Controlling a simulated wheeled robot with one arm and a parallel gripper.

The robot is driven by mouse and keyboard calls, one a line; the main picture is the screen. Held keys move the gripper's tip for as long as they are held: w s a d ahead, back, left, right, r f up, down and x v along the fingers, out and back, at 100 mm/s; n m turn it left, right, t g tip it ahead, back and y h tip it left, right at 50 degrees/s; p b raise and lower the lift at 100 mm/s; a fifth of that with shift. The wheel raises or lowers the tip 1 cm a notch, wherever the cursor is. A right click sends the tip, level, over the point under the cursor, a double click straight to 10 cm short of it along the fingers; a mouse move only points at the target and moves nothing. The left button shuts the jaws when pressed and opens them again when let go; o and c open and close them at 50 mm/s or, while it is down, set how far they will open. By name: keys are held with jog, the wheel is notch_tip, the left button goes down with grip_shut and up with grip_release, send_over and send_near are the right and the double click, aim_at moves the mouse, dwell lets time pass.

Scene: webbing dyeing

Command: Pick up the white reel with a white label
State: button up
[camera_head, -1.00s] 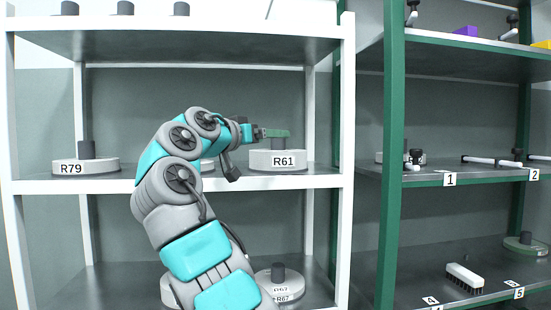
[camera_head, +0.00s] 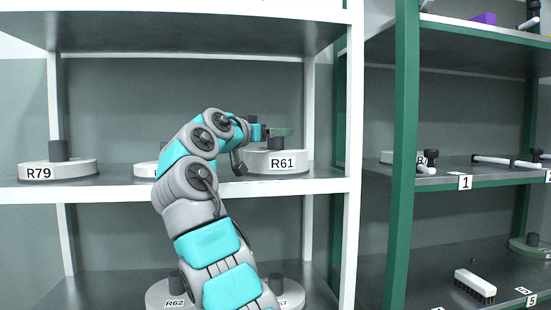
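Several white reels with white labels and dark posts stand on the white shelf unit. On the middle shelf, reel R61 (camera_head: 262,165) is right of centre, reel R79 (camera_head: 58,171) is at the left, and another reel (camera_head: 146,170) is mostly hidden behind my arm. Reel R62 (camera_head: 166,291) stands on the lower shelf, with one more partly hidden reel (camera_head: 293,295) right of it. My gripper (camera_head: 281,132), with green fingers, is at the top of R61's post. Whether it is open or shut on the post is not clear.
The white middle shelf (camera_head: 105,192) has bare room between R79 and the hidden reel. A white upright (camera_head: 352,150) and a green upright (camera_head: 405,150) stand right of my gripper. The green rack holds a brush (camera_head: 475,284), a purple block (camera_head: 483,19) and black-and-white tools.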

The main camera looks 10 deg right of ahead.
jog(key=shift+x, duration=0.8)
grip_shut()
dwell(0.4)
